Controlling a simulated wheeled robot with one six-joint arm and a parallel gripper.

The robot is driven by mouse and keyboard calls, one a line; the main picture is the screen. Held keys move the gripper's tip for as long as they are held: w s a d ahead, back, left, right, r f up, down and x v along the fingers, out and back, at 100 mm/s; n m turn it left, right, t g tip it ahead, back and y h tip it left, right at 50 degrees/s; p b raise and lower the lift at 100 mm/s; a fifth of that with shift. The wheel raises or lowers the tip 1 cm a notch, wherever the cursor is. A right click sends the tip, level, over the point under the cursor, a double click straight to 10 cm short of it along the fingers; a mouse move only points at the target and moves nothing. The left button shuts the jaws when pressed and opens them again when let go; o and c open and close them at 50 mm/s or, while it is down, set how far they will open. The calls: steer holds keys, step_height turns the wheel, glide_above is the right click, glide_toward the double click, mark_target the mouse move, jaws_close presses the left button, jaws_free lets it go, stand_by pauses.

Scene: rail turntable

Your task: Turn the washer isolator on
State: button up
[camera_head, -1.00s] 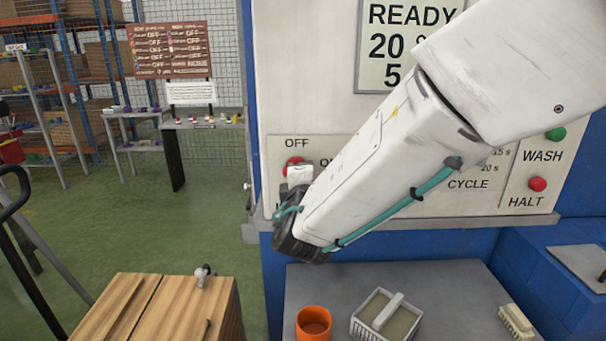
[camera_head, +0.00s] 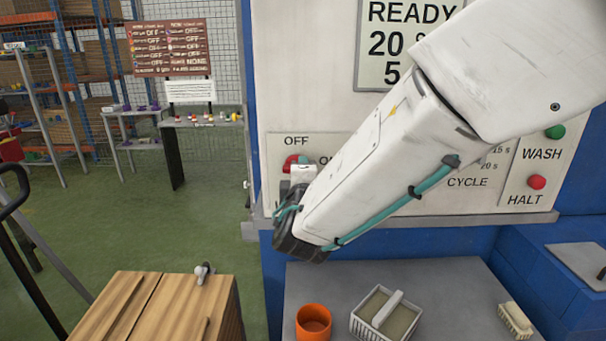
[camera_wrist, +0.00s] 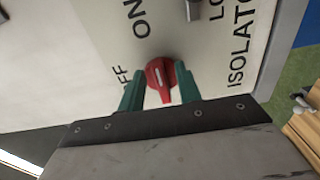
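The washer isolator is a red knob (camera_wrist: 160,78) with a white line, on a pale panel marked ON, OFF and ISOLATOR. In the wrist view the white line runs roughly up and down the picture; I cannot tell which end points to a label. My gripper (camera_wrist: 160,78) has its green fingers apart, one on each side of the knob, close to it. I see no clear grip on it. In the head view the red knob (camera_head: 291,163) shows partly behind my gripper, beneath the OFF label; my arm covers part of the ON label.
The panel also bears a READY display (camera_head: 408,40), a green WASH button (camera_head: 555,132) and a red HALT button (camera_head: 537,182). Below it, a grey shelf (camera_head: 455,300) holds an orange cup (camera_head: 313,322), a basket (camera_head: 359,328) and a brush (camera_head: 515,319). A wooden crate (camera_head: 150,310) stands left.

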steer(key=s, duration=0.7)
steer(key=shift+s+a, duration=0.15)
steer(key=shift+s, duration=0.25)
